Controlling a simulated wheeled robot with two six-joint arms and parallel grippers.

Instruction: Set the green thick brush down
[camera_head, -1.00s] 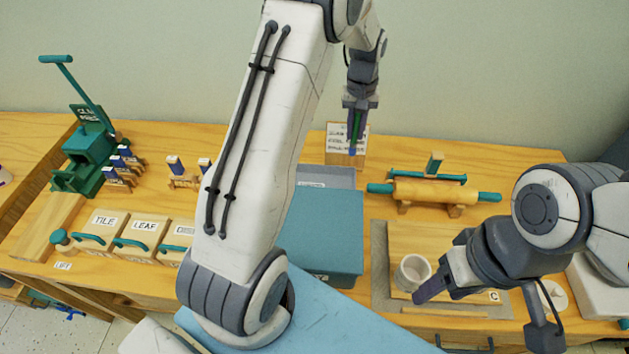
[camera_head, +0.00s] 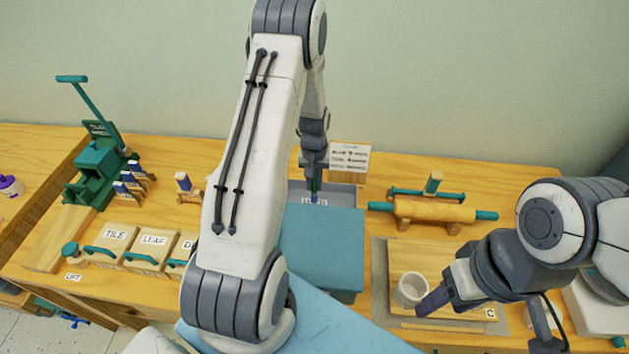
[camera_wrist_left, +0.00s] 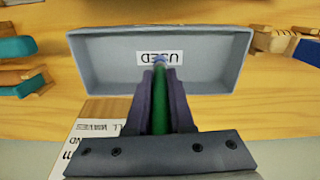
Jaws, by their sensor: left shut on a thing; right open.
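My left gripper (camera_head: 314,178) is shut on the green thick brush (camera_wrist_left: 161,103), which points down with a blue tip. The brush also shows below the fingers in the head view (camera_head: 315,187). The tip is over the grey tray (camera_wrist_left: 92,64), close to its "USED" label (camera_wrist_left: 160,57); I cannot tell whether it touches the tray floor. In the head view the tray (camera_head: 347,197) is partly hidden behind a teal box. My right gripper (camera_head: 432,301) is open at the right, beside a white cup (camera_head: 411,290); whether it touches the cup is unclear.
The teal box (camera_head: 322,240) stands in front of the tray. A written card (camera_head: 348,162) stands behind it. A rolling pin (camera_head: 434,211) lies to the right. Labelled boxes (camera_head: 152,240) and a green press (camera_head: 97,165) are at the left. The tray's inside looks otherwise empty.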

